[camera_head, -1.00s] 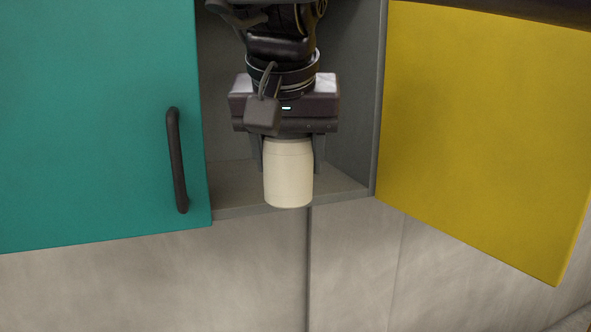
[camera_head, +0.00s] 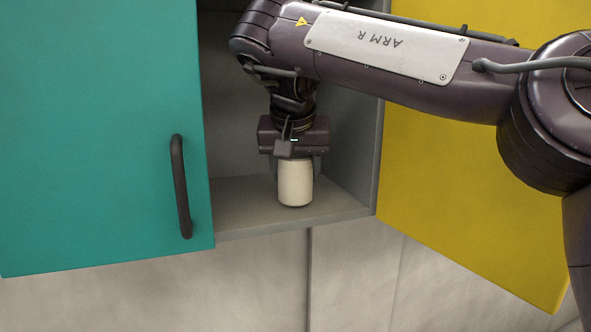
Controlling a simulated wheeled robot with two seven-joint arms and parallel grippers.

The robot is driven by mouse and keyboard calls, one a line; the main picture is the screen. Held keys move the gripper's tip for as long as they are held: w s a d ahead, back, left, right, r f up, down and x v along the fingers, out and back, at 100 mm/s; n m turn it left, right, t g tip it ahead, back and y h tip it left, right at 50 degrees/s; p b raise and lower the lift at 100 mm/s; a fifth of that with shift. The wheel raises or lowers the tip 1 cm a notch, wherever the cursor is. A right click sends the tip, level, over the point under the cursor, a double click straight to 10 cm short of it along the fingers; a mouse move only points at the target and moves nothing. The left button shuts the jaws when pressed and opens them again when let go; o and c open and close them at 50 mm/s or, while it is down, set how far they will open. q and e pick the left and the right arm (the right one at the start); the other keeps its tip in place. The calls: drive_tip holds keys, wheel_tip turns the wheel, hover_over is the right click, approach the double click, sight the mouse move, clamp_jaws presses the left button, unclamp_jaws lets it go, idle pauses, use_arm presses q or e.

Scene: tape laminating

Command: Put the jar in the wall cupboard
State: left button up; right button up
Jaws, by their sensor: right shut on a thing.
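The cream jar (camera_head: 295,186) is upright inside the open wall cupboard (camera_head: 240,218), over its grey floor panel. Its base appears to be at or just above the panel; I cannot tell if it touches. My right gripper (camera_head: 295,168) points down from above and is shut on the upper part of the jar, one finger on each side. The gripper hides the jar's top. My left gripper is not in view.
A teal door (camera_head: 95,130) with a dark bar handle (camera_head: 181,187) is at the left of the opening. A yellow door (camera_head: 460,200) stands open at the right, partly behind my right arm. Free shelf room shows left of the jar.

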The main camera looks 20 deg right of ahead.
drive_tip(key=shift+d+f, duration=0.2)
drive_tip(key=shift+f, duration=0.2)
drive_tip(key=shift+a+f, duration=0.15)
drive_tip(key=o, duration=1.1)
drive_tip(key=shift+s+r, duration=0.1)
drive_tip(key=shift+r, duration=0.35)
drive_tip(key=v, duration=1.1)
drive_tip(key=shift+s+r, duration=0.15)
drive_tip(key=shift+r, duration=0.05)
